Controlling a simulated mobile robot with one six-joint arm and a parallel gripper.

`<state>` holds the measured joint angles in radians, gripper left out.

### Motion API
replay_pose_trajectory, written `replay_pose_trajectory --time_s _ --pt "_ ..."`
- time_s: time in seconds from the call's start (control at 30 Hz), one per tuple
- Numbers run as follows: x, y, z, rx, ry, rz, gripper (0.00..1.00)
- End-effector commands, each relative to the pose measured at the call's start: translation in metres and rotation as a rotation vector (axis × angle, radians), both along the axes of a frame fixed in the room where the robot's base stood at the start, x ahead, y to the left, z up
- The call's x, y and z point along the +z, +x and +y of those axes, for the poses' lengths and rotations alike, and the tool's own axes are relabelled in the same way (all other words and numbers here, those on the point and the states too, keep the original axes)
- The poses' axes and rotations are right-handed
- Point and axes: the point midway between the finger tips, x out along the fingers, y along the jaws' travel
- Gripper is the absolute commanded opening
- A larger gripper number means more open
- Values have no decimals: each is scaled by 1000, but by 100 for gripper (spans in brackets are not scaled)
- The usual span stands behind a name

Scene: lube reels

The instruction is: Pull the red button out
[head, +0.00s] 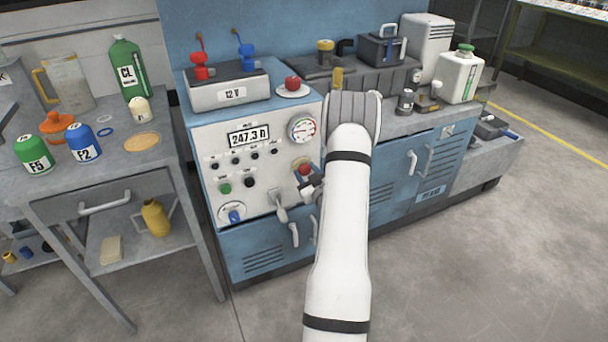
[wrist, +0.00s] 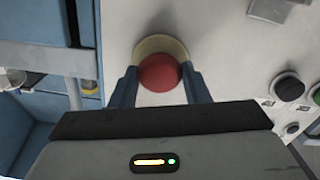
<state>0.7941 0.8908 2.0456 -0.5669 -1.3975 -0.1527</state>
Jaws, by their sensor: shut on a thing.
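The red button (head: 304,170) sits on the right side of the light control panel (head: 262,187), below the round gauge. In the wrist view the red button (wrist: 159,73) is a round red cap in front of a pale yellow ring (wrist: 153,46). My gripper (head: 310,184) is at the panel, and its two blue-grey fingers (wrist: 160,84) stand on either side of the cap, shut on it. I cannot tell how far the button stands out from the panel.
A grey lever (head: 279,200) is just left of my gripper. A blue knob (head: 235,214), a green button (head: 225,188) and several black buttons are farther left. A round gauge (head: 302,128) is above. Grey floor (head: 450,240) is free at right.

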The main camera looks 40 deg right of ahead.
Motion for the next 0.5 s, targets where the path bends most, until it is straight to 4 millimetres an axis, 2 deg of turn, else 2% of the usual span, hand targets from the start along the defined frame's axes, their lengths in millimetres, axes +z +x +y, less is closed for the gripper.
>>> replay_pose_trajectory --time_s 0.03,0.37,0.5 --pt "0 0 1 2 0 1 28" --pt "-1 0 1 3 0 2 1" --pt "-3 -4 2 3 1 1 1"
